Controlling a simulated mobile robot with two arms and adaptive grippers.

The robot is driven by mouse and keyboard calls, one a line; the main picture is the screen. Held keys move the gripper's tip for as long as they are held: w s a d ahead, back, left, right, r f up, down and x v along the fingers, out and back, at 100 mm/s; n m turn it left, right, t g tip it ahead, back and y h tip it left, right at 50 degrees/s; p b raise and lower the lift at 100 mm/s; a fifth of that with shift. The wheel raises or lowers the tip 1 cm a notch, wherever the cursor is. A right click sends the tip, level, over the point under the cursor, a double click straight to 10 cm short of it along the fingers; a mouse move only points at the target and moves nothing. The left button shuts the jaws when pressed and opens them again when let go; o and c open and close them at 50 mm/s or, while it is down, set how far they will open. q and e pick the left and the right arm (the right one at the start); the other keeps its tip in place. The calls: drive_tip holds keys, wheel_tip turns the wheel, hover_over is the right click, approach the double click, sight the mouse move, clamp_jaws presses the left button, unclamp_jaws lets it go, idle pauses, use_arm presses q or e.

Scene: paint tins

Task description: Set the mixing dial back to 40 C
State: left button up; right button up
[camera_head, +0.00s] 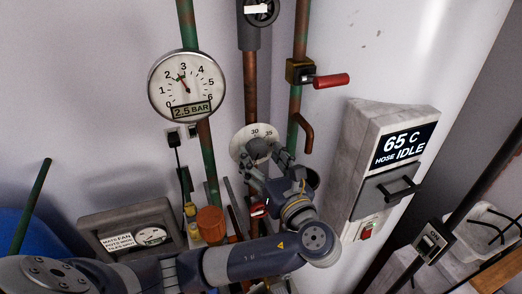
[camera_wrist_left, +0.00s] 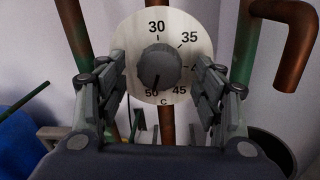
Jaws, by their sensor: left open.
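The mixing dial is a round pale plate with a dark grey knob (camera_wrist_left: 159,66) at its middle. In the left wrist view the plate (camera_wrist_left: 190,30) shows 30, 35, 45 and 50, and the 40 is partly covered by the right finger. The knob's dark pointer seems to sit at the lower edge, near 50. In the head view the dial plate (camera_head: 238,142) is partly hidden by my gripper. My left gripper (camera_head: 266,164) is open, with one finger on each side of the knob; I cannot tell whether they touch it. My right gripper is not in view.
A red-handled valve (camera_head: 331,80) and copper pipe stub (camera_head: 303,132) stand right of the dial. A pressure gauge (camera_head: 187,86) is upper left. A grey wall unit (camera_head: 405,148) reads 65 C, HOSE IDLE. An orange-brown cap (camera_head: 211,222) is below.

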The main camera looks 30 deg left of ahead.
use_arm(q)
drive_tip(key=shift+w+a, duration=0.25)
drive_tip(key=shift+a, duration=0.15)
drive_tip(key=c, duration=1)
drive_tip(key=shift+c, duration=0.2)
